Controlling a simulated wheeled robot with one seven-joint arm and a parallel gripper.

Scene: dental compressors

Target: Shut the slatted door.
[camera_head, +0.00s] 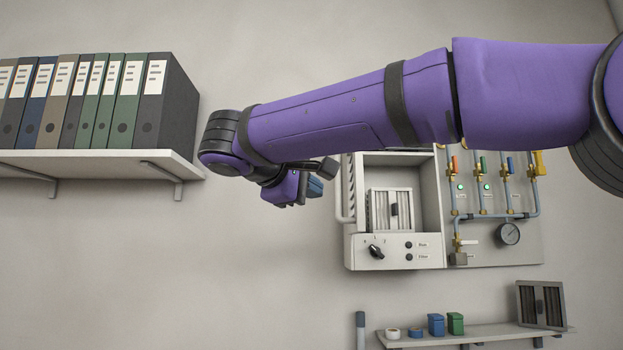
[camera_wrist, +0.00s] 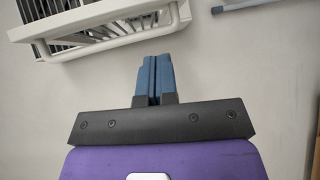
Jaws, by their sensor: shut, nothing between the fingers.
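The slatted door (camera_head: 350,188) stands open at the left side of a white wall cabinet (camera_head: 432,190), seen nearly edge-on in the head view. Its light bar handle (camera_head: 339,192) faces left. In the wrist view, the slatted door (camera_wrist: 70,22) and its handle (camera_wrist: 110,30) show at the upper left. My gripper (camera_head: 316,187) is left of the door and apart from the handle. Its blue fingers (camera_wrist: 153,78) are shut with nothing between them. My arm hides the cabinet's top in the head view.
A pleated filter (camera_head: 391,210) sits inside the cabinet, above a knob (camera_head: 376,252). A panel of valves and pipes (camera_head: 497,195) adjoins it on the right. A binder shelf (camera_head: 100,160) is at left, and a small shelf (camera_head: 470,338) below. The wall between is clear.

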